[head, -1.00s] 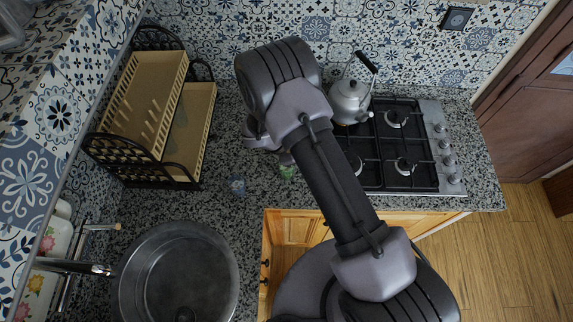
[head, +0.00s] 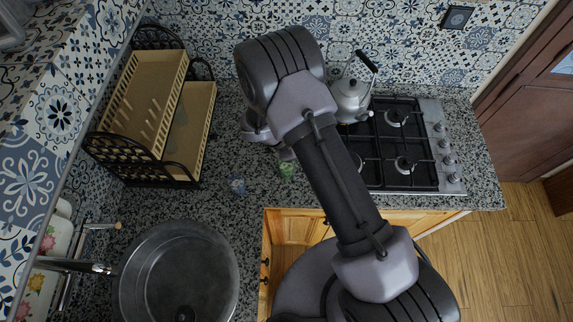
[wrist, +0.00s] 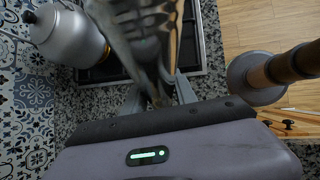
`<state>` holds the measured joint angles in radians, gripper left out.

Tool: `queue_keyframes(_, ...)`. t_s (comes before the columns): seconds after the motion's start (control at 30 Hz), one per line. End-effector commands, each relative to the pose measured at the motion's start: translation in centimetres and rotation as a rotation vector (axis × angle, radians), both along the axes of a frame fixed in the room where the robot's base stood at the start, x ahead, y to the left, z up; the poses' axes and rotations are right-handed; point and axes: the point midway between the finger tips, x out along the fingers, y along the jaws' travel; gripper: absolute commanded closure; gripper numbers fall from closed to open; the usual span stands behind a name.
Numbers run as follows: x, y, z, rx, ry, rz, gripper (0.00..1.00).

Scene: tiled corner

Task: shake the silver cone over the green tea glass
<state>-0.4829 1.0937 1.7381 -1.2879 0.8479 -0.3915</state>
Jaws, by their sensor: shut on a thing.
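The green tea glass (head: 287,170) stands on the speckled counter, just below my arm's wrist in the head view. In the wrist view my gripper (wrist: 161,94) is shut on a shiny silver thing with tan and dark reflections, which looks like the silver cone (wrist: 145,28). It fills the top middle of that view and is cut off by the edge, so its full shape is hidden. In the head view my arm hides the cone and most of the gripper. I cannot tell whether the cone is directly over the glass.
A bluish glass (head: 238,186) stands left of the green one. A wooden dish rack (head: 150,100) is at left, and a large pot (head: 178,228) at front left.

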Motion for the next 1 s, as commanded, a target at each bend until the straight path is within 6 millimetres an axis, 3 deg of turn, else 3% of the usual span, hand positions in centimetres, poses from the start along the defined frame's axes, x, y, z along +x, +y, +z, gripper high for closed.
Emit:
queue_keyframes(0.03,0.0,0.0,-2.5,0.0,0.001,-0.001,1.0)
queue_keyframes(0.1,0.0,0.0,-3.1,0.0,0.001,-0.001,1.0)
queue_keyframes(0.57,0.0,0.0,-2.1,0.0,0.0,0.0,1.0)
queue_keyframes(1.0,0.0,0.0,1.8,0.0,-0.001,-0.001,1.0)
